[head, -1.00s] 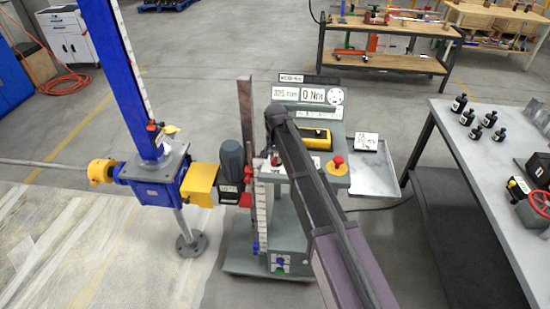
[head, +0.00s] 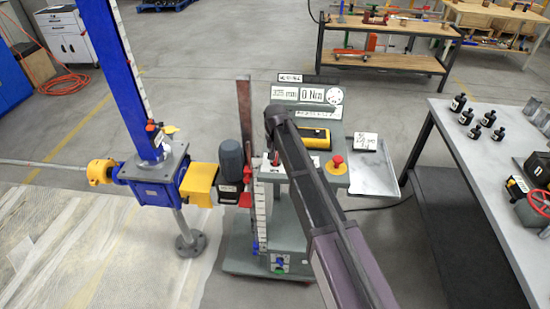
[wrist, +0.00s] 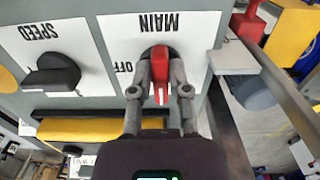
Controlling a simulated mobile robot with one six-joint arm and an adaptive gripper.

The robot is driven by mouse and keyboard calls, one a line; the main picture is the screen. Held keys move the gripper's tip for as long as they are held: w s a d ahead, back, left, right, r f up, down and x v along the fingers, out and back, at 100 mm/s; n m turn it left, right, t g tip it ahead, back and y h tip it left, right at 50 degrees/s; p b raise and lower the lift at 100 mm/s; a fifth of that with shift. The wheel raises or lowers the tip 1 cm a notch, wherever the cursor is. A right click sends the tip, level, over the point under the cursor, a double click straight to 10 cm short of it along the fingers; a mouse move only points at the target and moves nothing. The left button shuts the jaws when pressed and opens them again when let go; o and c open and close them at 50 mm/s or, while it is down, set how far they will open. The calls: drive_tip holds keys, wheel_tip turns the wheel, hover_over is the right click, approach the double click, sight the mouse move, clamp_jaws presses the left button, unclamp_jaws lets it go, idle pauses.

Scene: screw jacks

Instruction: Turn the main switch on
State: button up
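The main switch is a red handle (wrist: 160,66) on a dark round base, on a white plate (wrist: 190,40) marked MAIN. The plate's lettering is upside down in the wrist view, with OFF to the left of the handle. My gripper (wrist: 161,80) has one finger on each side of the handle, and both fingers appear to touch it. The handle lies lengthwise between the fingers, its pale tip toward my palm. In the head view my arm covers part of the switch panel (head: 290,163), and the fingers are hard to make out.
A black SPEED knob (wrist: 52,75) sits left of the switch in the wrist view. A red emergency button (head: 337,160) and a yellow device (head: 314,134) are on the console. The blue screw jack (head: 150,185) with its motor (head: 231,160) stands left; a table (head: 470,150) stands right.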

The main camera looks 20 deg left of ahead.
drive_tip(key=shift+o, duration=1.4)
